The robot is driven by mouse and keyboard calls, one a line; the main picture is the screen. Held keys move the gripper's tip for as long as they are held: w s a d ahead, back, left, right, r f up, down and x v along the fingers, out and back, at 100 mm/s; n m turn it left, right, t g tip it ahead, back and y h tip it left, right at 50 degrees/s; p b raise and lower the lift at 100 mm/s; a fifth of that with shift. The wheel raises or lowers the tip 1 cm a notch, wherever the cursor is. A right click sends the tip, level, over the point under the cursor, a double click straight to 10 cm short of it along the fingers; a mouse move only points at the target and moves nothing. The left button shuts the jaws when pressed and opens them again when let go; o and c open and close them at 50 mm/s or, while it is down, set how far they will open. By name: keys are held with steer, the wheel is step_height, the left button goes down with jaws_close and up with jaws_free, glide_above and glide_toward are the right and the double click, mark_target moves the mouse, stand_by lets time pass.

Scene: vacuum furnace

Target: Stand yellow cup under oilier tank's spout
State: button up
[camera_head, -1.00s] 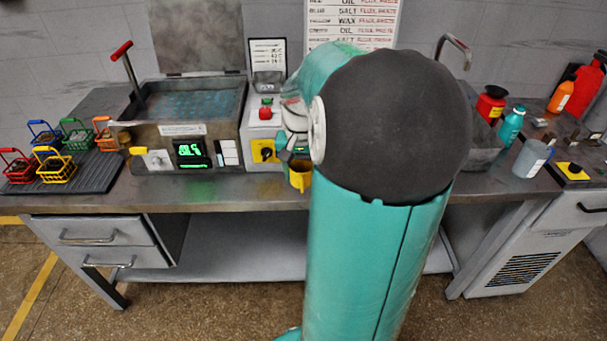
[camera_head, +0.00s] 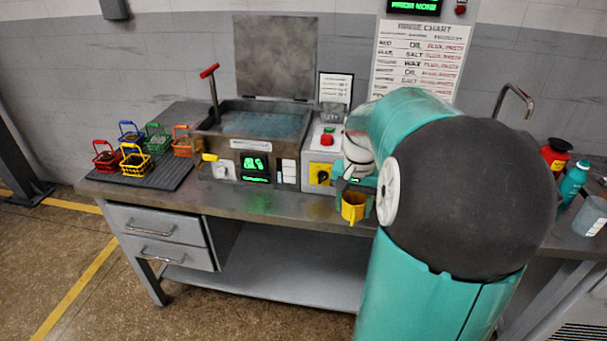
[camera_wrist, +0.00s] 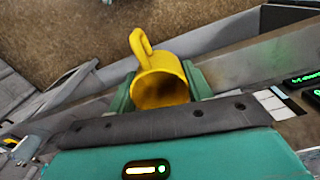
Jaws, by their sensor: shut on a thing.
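The yellow cup (camera_head: 353,207) is held over the bench's front edge, in front of the grey control box. In the wrist view the cup (camera_wrist: 160,82) sits between the two teal fingers of my gripper (camera_wrist: 160,88), its handle pointing up and its dark mouth toward the camera. My gripper is shut on it; in the head view my gripper (camera_head: 356,190) is partly covered by my arm. I cannot pick out the oilier tank or its spout; my arm hides part of the bench.
An open metal bath (camera_head: 255,125) with a red-handled lever stands left of the control box (camera_head: 325,150). Several coloured wire baskets sit on a dark ribbed mat (camera_head: 150,178) at the left. A tap (camera_head: 515,95) and bottles (camera_head: 573,182) are at the right. The front bench strip (camera_head: 265,203) is clear.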

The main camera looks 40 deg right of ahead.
steer(key=shift+s+a+r, duration=0.1)
steer(key=shift+s, duration=0.15)
steer(key=shift+w, duration=0.3)
steer(key=w+a+f+n, duration=0.8)
steer(key=w+a+f, duration=1.1)
steer(key=w+a+f+n, duration=0.2)
steer(key=a+f, duration=0.5)
steer(key=a, duration=0.4)
steer(key=shift+f+n, duration=0.2)
steer(key=shift+n, duration=0.5)
steer(key=shift+w+a, duration=0.1)
